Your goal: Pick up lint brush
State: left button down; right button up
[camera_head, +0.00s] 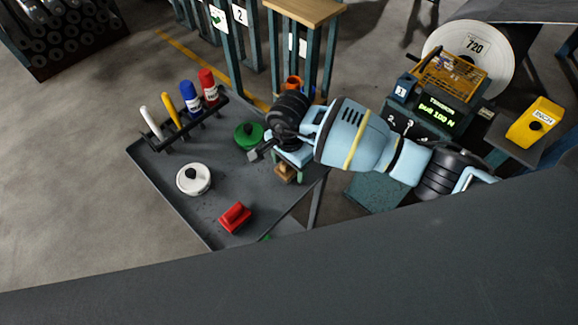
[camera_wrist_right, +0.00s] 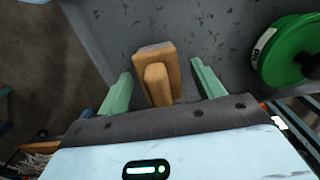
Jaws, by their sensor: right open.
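A wooden brush (camera_head: 286,174) with a raised grip lies on the grey tray table (camera_head: 222,171), near its right edge; I take it to be the lint brush. In the head view it is partly hidden by my right gripper (camera_head: 287,161). The right wrist view shows the brush (camera_wrist_right: 155,58) between the two green fingers of my right gripper (camera_wrist_right: 162,86). The fingers are open, one on each side, with gaps to the brush. The brush's bristle side is hidden. My left gripper is not in view.
A white round one (camera_head: 193,179) and a red block-like thing (camera_head: 235,217) are on the same table. A rack (camera_head: 181,124) of markers lines its back edge. A tester (camera_head: 436,108) stands at right.

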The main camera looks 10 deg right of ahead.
jog(key=shift+f, duration=0.1)
jog(key=c, duration=1.1)
jog(key=shift+r, duration=0.45)
notch_tip(320, 180, up, 2)
jog(key=shift+w+r, duration=0.1)
jog(key=shift+r, duration=0.15)
jog(key=s+d, duration=0.3)
jog(key=s, duration=0.4)
jog(key=s+d+r, duration=0.1)
jog(key=s+d, duration=0.3)
jog(key=s, duration=0.3)
jog(key=shift+s+d+r, duration=0.15)
jog(key=shift+s+r, duration=0.1)
jog(key=shift+r, duration=0.05)
